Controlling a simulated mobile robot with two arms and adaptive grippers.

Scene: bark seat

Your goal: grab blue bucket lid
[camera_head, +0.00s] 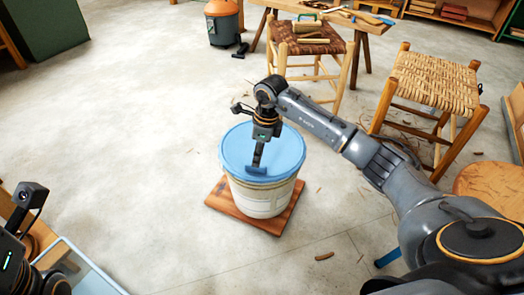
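The blue lid (284,146) sits on a white bucket (262,200), which stands on a brown wooden board (223,202) on the floor. My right gripper (257,167) points down over the lid, its fingertips at a small blue handle near the lid's front edge. The fingers show edge-on, so I cannot tell whether they are closed on the handle. The lid appears level on the bucket. Part of my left gripper (12,250) shows at the lower left, away from the bucket; its fingertips are not visible.
A woven-seat stool (437,80) stands to the right, and another stool (305,38) with things on it stands behind the bucket. A pale blue-rimmed container (92,272) is at the lower left. The floor left of the bucket is clear.

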